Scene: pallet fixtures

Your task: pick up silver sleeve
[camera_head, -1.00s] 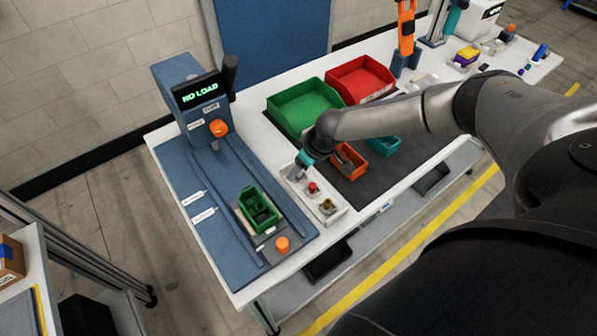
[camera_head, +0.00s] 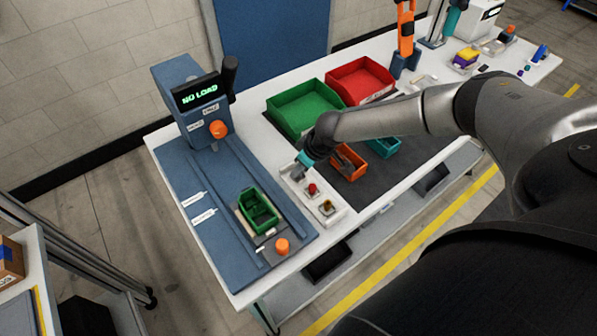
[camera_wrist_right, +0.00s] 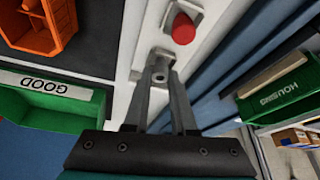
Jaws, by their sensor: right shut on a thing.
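The silver sleeve (camera_wrist_right: 161,75) is a small grey metal piece with a round hole, seen in the right wrist view between my fingertips. My right gripper (camera_wrist_right: 160,82) is shut on it, at the white tray (camera_wrist_right: 146,40). In the head view my right gripper (camera_head: 299,169) is over the far end of that white tray (camera_head: 341,212); the sleeve is too small or hidden to make out there. I cannot tell whether the sleeve touches the tray. My left gripper is not in view.
A red part (camera_wrist_right: 183,28) sits close beside the sleeve, with a brass-coloured part (camera_head: 326,207) further along the tray. A green fixture (camera_head: 246,216) stands on the blue station left of it. Orange (camera_head: 361,167) and green (camera_head: 325,92) bins lie right and behind.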

